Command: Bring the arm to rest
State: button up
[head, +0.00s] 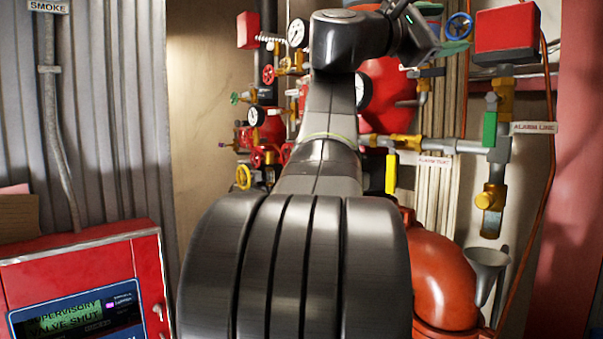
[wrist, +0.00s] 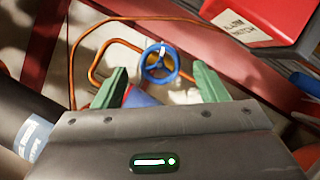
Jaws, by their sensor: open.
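My arm stretches up and forward through the middle of the head view and bends right at the top. My gripper (wrist: 161,76) is open, with its two green fingers spread apart and nothing held between them. In the wrist view a blue handwheel (wrist: 160,62) shows between and beyond the fingertips; I cannot tell how far away it is. The same blue handwheel (head: 459,26) shows at the upper right of the head view, beside a green finger. My arm hides part of the piping behind it.
A red alarm switch box (head: 506,30) and pipes with a green-handled valve (head: 490,129) are at right. Gauges (head: 256,116) and red handwheels stand behind my arm. A red panel (head: 85,285) at lower left reads "SUPERVISORY VALVE SHUT". A large orange-red pipe (head: 440,275) is at lower right.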

aim_at(456, 27)
jog(key=p+x, duration=0.1)
jog(key=x, duration=0.3)
jog(key=shift+d, duration=0.1)
dwell(0.3)
